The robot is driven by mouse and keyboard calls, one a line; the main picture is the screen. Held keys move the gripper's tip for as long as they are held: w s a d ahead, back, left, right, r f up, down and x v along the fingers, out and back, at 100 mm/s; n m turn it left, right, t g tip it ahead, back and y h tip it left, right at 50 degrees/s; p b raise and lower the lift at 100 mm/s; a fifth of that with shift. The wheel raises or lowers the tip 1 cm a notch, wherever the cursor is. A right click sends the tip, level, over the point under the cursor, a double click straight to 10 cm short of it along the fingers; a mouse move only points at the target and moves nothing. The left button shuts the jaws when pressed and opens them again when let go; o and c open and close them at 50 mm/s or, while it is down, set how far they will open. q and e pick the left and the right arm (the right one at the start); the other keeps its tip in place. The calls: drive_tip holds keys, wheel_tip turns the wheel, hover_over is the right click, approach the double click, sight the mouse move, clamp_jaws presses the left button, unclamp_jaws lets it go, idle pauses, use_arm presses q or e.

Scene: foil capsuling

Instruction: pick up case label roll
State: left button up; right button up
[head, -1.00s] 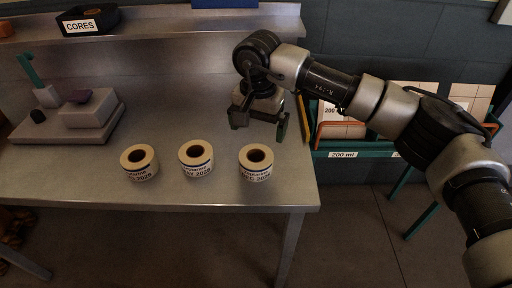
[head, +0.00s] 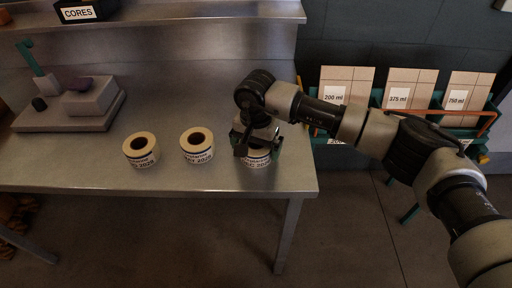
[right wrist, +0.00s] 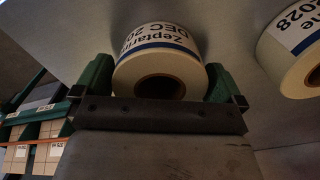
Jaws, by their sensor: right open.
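Three cream label rolls with printed labels stand on the steel table: a left roll (head: 141,150), a middle roll (head: 197,146) and a right roll (head: 257,158). The right roll is mostly hidden under my right gripper (head: 257,146) in the head view. In the right wrist view, this roll (right wrist: 162,62) reads "DEC" and sits between the two green fingers of my right gripper (right wrist: 153,85). The fingers are open, one on each side of the roll. Whether they touch it I cannot tell. My left gripper is not in view.
Another roll (right wrist: 295,45) stands close by in the right wrist view. A grey device (head: 75,103) is at the table's left. A black "CORES" bin (head: 86,12) is on the shelf. A green rack with cartons (head: 400,92) stands right of the table.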

drive_tip(key=c, duration=0.8)
drive_tip(key=shift+r, duration=0.1)
drive_tip(key=shift+c, duration=0.2)
